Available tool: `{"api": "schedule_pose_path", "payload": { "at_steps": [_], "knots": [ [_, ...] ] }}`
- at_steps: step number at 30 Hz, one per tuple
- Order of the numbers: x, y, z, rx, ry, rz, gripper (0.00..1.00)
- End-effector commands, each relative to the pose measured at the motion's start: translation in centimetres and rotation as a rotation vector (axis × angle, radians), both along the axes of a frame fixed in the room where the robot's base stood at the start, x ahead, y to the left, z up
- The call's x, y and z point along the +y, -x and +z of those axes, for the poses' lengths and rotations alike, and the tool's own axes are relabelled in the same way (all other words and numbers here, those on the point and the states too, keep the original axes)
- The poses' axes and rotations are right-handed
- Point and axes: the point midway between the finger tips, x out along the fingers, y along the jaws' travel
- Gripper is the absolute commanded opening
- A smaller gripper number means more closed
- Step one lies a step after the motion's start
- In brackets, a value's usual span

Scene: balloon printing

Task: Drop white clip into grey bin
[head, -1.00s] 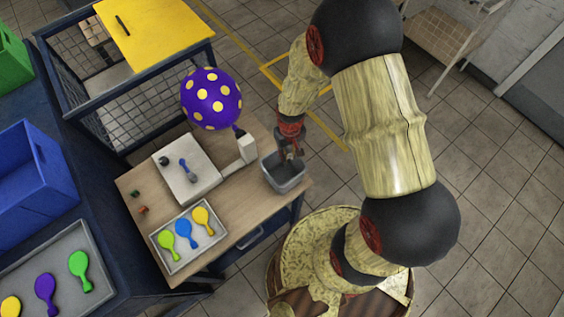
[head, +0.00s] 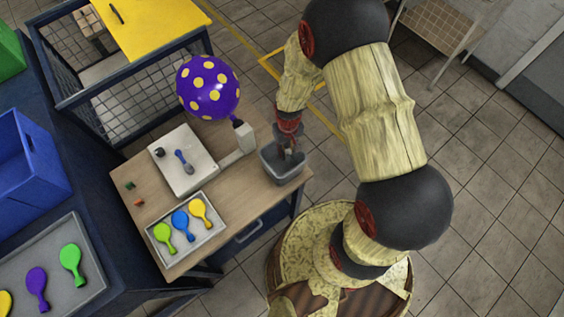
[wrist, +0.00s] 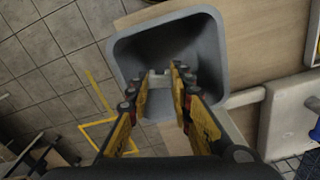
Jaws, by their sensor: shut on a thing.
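The grey bin (head: 270,174) stands at the right edge of the wooden table. The wrist view shows the bin (wrist: 212,45) from above, with its open top facing me. My gripper (wrist: 158,80) is over the bin's mouth, its fingers within the rim's outline. It is shut on a small white clip (wrist: 159,73), which shows between the fingertips. In the head view my gripper (head: 290,155) is at the bin, and the clip is too small or hidden to make out there.
A tray (head: 194,241) holds green, blue and yellow balloons. Small green (head: 129,185) and orange (head: 139,202) pieces lie on the table's left.

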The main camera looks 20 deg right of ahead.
Motion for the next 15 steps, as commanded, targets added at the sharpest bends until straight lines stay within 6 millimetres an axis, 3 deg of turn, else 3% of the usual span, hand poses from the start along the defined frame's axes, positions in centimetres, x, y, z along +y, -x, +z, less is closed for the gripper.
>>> {"api": "schedule_pose_path", "payload": {
  "at_steps": [1, 2, 12, 15],
  "knots": [
    [0.0, -0.01, 0.04, 0.0, 0.0, 0.0, 0.01],
    [0.0, -0.01, 0.04, 0.0, 0.0, 0.0, 0.23],
    [0.0, -0.01, 0.04, 0.0, 0.0, 0.0, 0.42],
    [0.0, -0.01, 0.04, 0.0, 0.0, 0.0, 0.43]
  ]
}}
